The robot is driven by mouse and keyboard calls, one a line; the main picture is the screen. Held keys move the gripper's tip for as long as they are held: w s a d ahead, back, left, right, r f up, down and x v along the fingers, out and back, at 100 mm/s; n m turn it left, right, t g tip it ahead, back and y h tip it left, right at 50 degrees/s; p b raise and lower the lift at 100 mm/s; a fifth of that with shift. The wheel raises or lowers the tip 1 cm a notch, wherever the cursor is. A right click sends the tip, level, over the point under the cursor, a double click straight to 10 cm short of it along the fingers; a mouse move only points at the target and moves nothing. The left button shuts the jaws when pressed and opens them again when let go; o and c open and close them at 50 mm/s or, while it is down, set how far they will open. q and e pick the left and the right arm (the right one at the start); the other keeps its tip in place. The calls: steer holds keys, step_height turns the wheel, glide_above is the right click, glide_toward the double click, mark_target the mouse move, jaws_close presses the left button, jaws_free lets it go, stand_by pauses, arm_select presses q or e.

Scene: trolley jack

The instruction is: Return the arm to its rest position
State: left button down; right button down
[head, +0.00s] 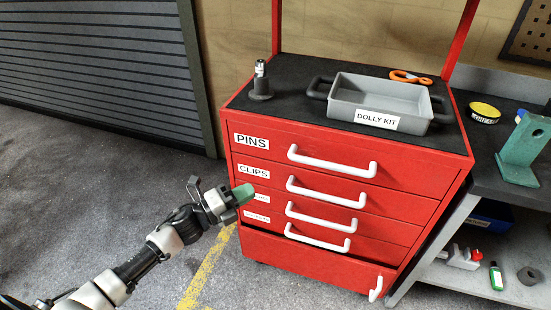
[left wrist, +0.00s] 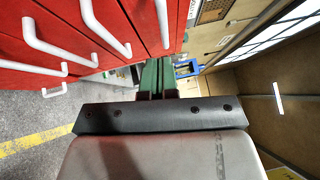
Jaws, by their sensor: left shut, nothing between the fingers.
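My left arm comes in from the lower left in the head view. My left gripper (head: 243,194) has green fingertips and is shut and empty. It is in the air in front of the left side of the red drawer cabinet (head: 400,200), and it partly covers the lower drawer labels. In the left wrist view, the shut green fingers (left wrist: 156,78) point away past the drawer fronts, with white handles to the left. My right gripper is in neither view.
On the cabinet's dark top are a grey DOLLY KIT tray (head: 340,108), a dark stand (head: 261,82) and an orange tool (head: 410,77). A grey bench (head: 475,150) with a green block (head: 522,150) stands to the right. The grey floor at left is clear.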

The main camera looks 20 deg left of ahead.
arm_select(q)
steer(key=s+a+f+n+g+y+p, duration=0.15)
steer(key=s+f+n+y, duration=0.3)
steer(key=f, duration=0.55)
steer(key=s+a+f+n+g+y, duration=0.1)
steer(key=s+a+f+n+y, duration=0.15)
steer(key=f+n, duration=0.5)
steer(key=s+a+f+n+g+y+p, duration=0.15)
steer(key=s+f+n+y, duration=0.25)
steer(key=f, duration=0.7)
steer(key=s+d+f+n+g, duration=0.2)
steer(key=s+f, duration=0.3)
steer(key=s, duration=0.6)
steer(key=s+d+f+n+g, duration=0.2)
steer(key=s+f+n+g, duration=0.2)
steer(key=s, duration=0.7)
steer(key=s+d+f+n+g+y, duration=0.1)
steer(key=s+d+f+n+g, duration=0.1)
steer(key=s+f+g, duration=0.2)
steer(key=s+f+p, duration=0.1)
steer(key=s+f, duration=0.2)
steer(key=s, duration=0.4)
steer(key=shift+s+d+f+n, duration=0.2)
steer(key=shift+s+f+n, duration=0.05)
steer(key=shift+f+n, duration=0.15)
